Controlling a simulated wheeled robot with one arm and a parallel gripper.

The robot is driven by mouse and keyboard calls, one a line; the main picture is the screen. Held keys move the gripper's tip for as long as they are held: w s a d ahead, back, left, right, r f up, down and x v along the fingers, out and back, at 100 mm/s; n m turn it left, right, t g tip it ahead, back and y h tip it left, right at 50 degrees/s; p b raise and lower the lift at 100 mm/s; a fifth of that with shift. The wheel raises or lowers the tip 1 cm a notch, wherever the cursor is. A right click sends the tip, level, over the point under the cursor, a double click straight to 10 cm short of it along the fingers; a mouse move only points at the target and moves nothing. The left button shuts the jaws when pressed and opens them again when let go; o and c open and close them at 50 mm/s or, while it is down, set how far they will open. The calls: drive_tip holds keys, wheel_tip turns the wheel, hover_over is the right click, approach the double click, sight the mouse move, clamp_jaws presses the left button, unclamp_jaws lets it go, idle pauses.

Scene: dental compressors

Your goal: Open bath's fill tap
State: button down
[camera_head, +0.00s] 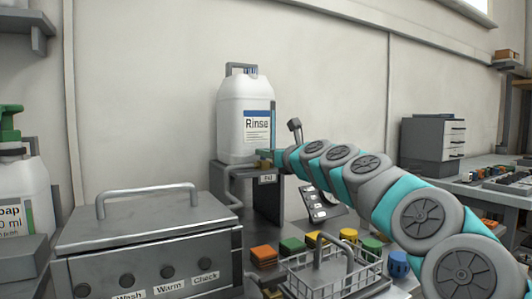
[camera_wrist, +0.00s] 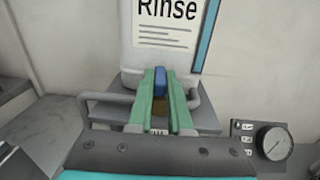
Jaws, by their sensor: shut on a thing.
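The bath (camera_head: 150,235) is a grey metal box with a handled lid and a row of knobs, at the left of the head view. Behind it a white Rinse bottle (camera_head: 245,115) stands on a dark stand (camera_head: 232,178) with a small fill label; the bottle also shows in the wrist view (camera_wrist: 165,50). A grey pipe (camera_head: 232,185) runs from the stand toward the bath. My gripper (camera_head: 266,157) is at the bottle's base. In the wrist view its green fingers (camera_wrist: 160,90) are shut on the blue tap handle (camera_wrist: 160,82). The fingers hide much of the tap.
A wire basket (camera_head: 335,275) and several coloured blocks (camera_head: 292,245) lie below my arm. A panel with a gauge (camera_head: 322,205) stands behind them. A soap bottle (camera_head: 25,195) is at the far left, and a grey drawer cabinet (camera_head: 432,145) is at the right.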

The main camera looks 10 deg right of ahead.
drive_tip(key=shift+w+d+r+n+g+y+p, duration=0.1)
drive_tip(key=shift+n+g+y+p, duration=0.25)
drive_tip(key=shift+n+y, duration=0.25)
drive_tip(key=shift+w+d+n+g+y+p, duration=0.1)
drive_tip(key=shift+n+g+y+p, duration=0.3)
drive_tip(key=shift+y, duration=0.4)
drive_tip(key=shift+w+d+f+n+g+y, duration=0.1)
drive_tip(key=shift+f+n+g+y, duration=0.05)
drive_tip(key=shift+n+g+y, duration=0.7)
drive_tip(key=shift+d+f+n+g+y, duration=0.1)
drive_tip(key=shift+n+g+y, duration=0.5)
drive_tip(key=shift+y, duration=0.45)
drive_tip(key=shift+n+g+y, duration=0.3)
drive_tip(key=shift+n, duration=0.05)
drive_tip(key=shift+w+d+n+g+y, duration=0.1)
drive_tip(key=shift+n+g+y, duration=0.5)
drive_tip(key=shift+g, duration=0.4)
drive_tip(key=shift+n+g+y, duration=0.6)
drive_tip(key=shift+n+g, duration=0.2)
drive_tip(key=shift+r, duration=0.1)
